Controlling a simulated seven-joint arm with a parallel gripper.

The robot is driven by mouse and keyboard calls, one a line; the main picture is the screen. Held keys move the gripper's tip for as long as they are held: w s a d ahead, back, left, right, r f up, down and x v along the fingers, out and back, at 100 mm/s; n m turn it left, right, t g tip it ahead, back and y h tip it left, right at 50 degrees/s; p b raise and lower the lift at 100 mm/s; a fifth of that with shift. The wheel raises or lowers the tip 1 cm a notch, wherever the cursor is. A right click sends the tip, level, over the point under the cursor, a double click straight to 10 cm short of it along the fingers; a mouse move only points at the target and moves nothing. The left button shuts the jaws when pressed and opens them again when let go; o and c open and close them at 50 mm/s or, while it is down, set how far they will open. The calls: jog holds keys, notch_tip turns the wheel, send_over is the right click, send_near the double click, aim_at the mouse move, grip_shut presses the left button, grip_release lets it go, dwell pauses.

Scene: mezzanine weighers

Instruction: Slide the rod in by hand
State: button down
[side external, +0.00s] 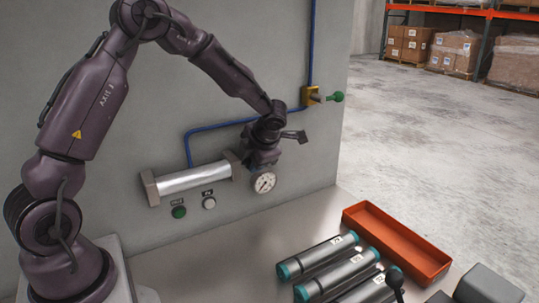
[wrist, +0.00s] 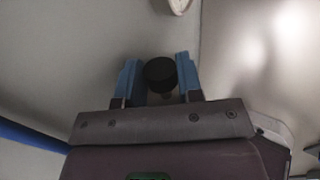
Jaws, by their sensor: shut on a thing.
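A silver cylinder (side external: 193,180) with grey end blocks is mounted on the wall. My gripper (side external: 263,158) is at its right end and hides most of what sticks out there, so how far the rod is out cannot be seen. In the wrist view my gripper (wrist: 157,66) has its two blue fingers on either side of a round black knob (wrist: 160,74). The gripper is shut on this knob, which appears to be the rod's end. A short brownish piece shows just below the knob.
A round gauge (side external: 264,182) is just below my gripper. Green (side external: 179,212) and white (side external: 209,203) buttons sit below the cylinder.

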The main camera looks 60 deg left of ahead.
jog(key=shift+s, duration=0.6)
jog(key=c, duration=0.8)
grip_release()
jog(key=shift+w, duration=0.1)
jog(key=v, duration=1.3)
